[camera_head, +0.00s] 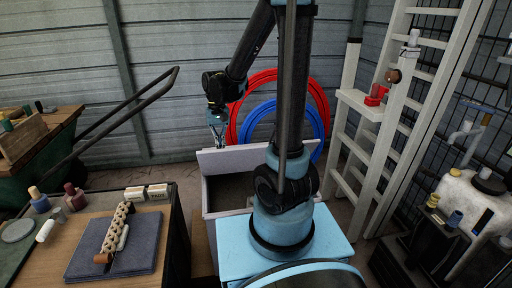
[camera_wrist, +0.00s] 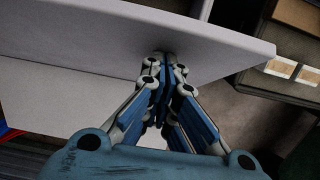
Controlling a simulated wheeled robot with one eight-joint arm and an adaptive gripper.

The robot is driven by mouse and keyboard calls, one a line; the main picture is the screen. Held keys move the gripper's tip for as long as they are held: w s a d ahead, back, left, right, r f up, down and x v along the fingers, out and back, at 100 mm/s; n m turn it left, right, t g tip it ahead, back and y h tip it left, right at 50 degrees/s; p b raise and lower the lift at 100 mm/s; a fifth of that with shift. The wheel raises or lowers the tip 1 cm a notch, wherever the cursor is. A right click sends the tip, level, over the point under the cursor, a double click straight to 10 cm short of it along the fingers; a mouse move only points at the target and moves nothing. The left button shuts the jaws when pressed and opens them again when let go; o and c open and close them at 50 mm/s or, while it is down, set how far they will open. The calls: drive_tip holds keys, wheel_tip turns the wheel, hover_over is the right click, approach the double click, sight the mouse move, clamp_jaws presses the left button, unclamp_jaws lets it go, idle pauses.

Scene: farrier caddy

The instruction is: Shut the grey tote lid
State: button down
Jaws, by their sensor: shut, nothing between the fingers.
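The grey tote (camera_head: 207,200) stands on the floor behind my base, partly hidden by my arm. Its lid (camera_head: 225,162) is raised, standing steeply at the tote's far side. In the wrist view the lid (camera_wrist: 90,30) is a broad pale grey panel across the top. My gripper (camera_head: 219,142) is at the far side of the lid, near its upper edge. In the wrist view my gripper (camera_wrist: 163,60) is shut and empty, its fingertips close against the lid's face; I cannot tell whether they touch.
A workbench (camera_head: 180,235) with a dark mat and two small boxes stands left of the tote. Red (camera_head: 235,118) and blue (camera_head: 248,125) hoses hang on the wall behind. A pale ladder (camera_head: 420,120) leans at right. A dark handrail (camera_head: 140,100) rises at left.

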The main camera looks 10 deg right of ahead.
sight(222, 156)
drive_tip(key=shift+s, duration=0.15)
drive_tip(key=shift+s+f, duration=0.3)
drive_tip(key=shift+s, duration=0.25)
drive_tip(key=shift+s+f, duration=0.4)
drive_tip(key=shift+s, duration=0.1)
idle(0.5)
drive_tip(key=shift+s+f, duration=0.4)
drive_tip(key=shift+s, duration=0.15)
drive_tip(key=shift+s+f, duration=0.1)
drive_tip(key=shift+s+f, duration=0.35)
drive_tip(key=shift+s, duration=0.1)
drive_tip(key=shift+s+f, duration=0.15)
idle(0.4)
